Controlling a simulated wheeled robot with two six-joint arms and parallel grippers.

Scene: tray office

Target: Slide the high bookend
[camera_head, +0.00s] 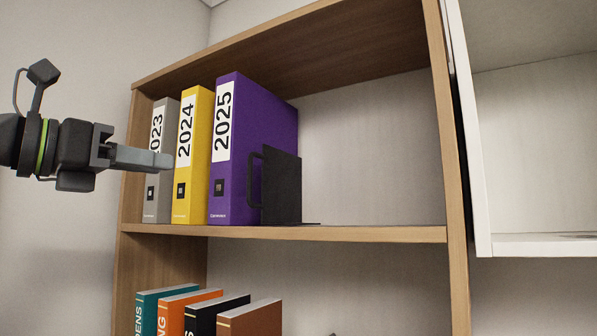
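The high bookend (283,187) is a black upright plate with a handle on its left side, standing on the upper shelf (370,234). It stands against the right side of the purple 2025 binder (262,118). My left gripper (168,160) comes in from the left, in front of the grey and yellow binders in the picture, left of the bookend and apart from it. Its fingers show side-on, so I cannot tell whether it is open or shut. It holds nothing that I can see. My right gripper is not in view.
The yellow 2024 binder (196,150) and the grey 2023 binder (158,198) stand left of the purple one. The upper shelf is clear right of the bookend. Several books (205,312) stand on the lower shelf. A white cabinet (481,200) stands at the right.

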